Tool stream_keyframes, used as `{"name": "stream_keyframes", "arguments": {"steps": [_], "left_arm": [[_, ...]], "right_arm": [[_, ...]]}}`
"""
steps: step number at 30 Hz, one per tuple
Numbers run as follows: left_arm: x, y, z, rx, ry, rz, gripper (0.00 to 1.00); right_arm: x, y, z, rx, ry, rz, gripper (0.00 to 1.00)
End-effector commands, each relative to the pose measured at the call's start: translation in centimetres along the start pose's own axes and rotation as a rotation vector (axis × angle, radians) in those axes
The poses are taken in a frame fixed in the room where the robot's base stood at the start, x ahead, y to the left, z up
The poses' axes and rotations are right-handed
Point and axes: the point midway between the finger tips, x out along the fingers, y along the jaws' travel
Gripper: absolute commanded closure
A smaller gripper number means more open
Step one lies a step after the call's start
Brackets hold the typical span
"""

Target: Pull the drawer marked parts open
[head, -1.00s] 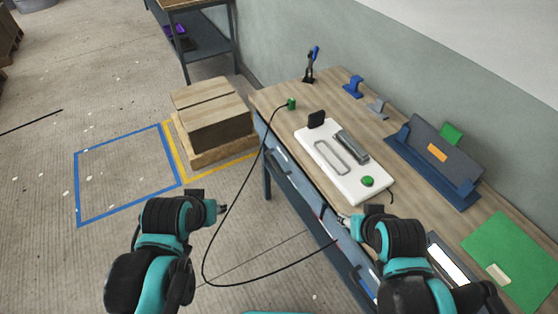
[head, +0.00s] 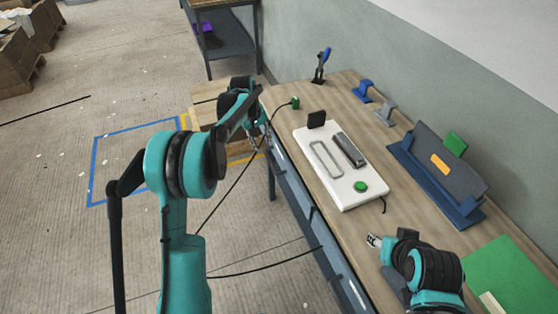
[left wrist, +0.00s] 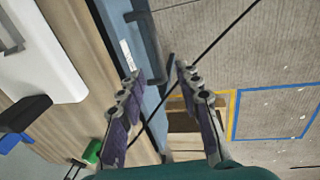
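Blue-grey drawer fronts (head: 297,195) run along the near side of the workbench. In the left wrist view a drawer front (left wrist: 118,22) carries a small white label (left wrist: 128,56), too small to read, and a dark bar handle (left wrist: 147,38). My left gripper (head: 258,138) is at the far end of the drawer row. In the left wrist view its fingers (left wrist: 160,76) are apart, with the handle just beyond the tips and nothing visibly held.
The workbench top (head: 290,122) bears a white board (head: 331,181) with a green button, a blue stand (head: 450,190) and a green mat (head: 505,275). A black cable (head: 225,195) hangs before the drawers. Cardboard boxes (head: 207,93) stand on the floor behind my left arm.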

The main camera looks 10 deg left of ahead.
Motion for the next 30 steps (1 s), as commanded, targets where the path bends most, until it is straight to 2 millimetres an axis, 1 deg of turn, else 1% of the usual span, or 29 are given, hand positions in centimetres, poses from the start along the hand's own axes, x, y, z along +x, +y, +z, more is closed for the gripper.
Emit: {"name": "stream_keyframes", "arguments": {"steps": [1, 3, 6, 11, 14, 22, 25, 30], "left_arm": [[1.4, -0.1, -0.7, -0.016, -0.013, -0.003, 0.66], [2.6, -0.2, -1.2, -0.032, -0.026, -0.005, 0.66], [3.5, -0.3, -1.6, -0.043, -0.037, -0.006, 0.66], [4.7, -0.3, -1.5, -0.044, -0.039, -0.007, 0.66], [6.0, -0.3, -1.5, -0.044, -0.038, -0.006, 0.66], [10.4, -0.3, -1.3, -0.043, -0.037, -0.006, 0.66], [11.2, -0.3, -1.3, -0.043, -0.037, -0.006, 0.66], [11.3, -0.3, -1.3, -0.043, -0.037, -0.006, 0.66]], "right_arm": [[0.1, 0.0, 0.1, 0.000, 0.000, 0.000, 0.54], [0.2, 0.0, 0.1, 0.000, 0.000, 0.000, 0.54], [0.3, 0.0, 0.2, 0.000, 0.000, 0.000, 0.54], [0.6, 0.0, 0.4, 0.000, 0.000, 0.000, 0.54], [1.0, 0.0, 0.7, 0.000, 0.000, 0.000, 0.54], [2.4, 0.0, 1.7, 0.000, 0.000, 0.000, 0.54], [2.6, 0.0, 1.9, 0.000, 0.000, 0.000, 0.54], [2.6, 0.0, 1.8, 0.000, 0.000, 0.000, 0.54]]}}
